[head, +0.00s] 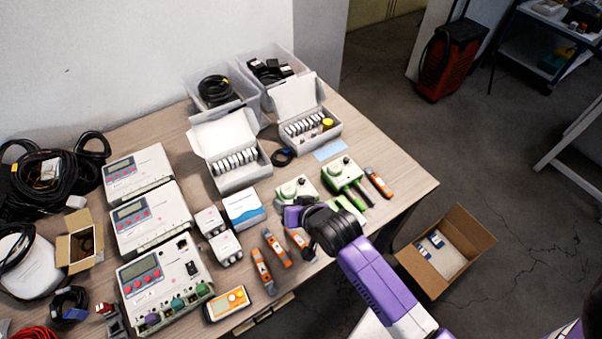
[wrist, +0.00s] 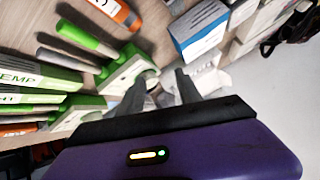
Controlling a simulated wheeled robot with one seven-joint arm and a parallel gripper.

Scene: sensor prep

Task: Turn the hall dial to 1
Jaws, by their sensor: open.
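Two white-and-green sensor units with black knobs stand on the table in the head view: one by my gripper (head: 297,188), the other to its right (head: 345,173). I cannot read which is the hall dial or where either knob points. My gripper (wrist: 164,88) has its two dark fingers apart, with nothing held between them. In the head view its purple body (head: 292,215) is just in front of the left unit and hides part of it; its fingertips are hidden. In the wrist view a green-and-white unit (wrist: 125,68) is beside the left finger.
Orange-and-grey handheld tools (head: 276,248) lie left of my gripper, and another (head: 378,183) lies at the right. A blue-and-white box (head: 243,206) and white meters (head: 150,217) stand further left. TEMP-labelled green pieces (wrist: 35,75) crowd the wrist view's left.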

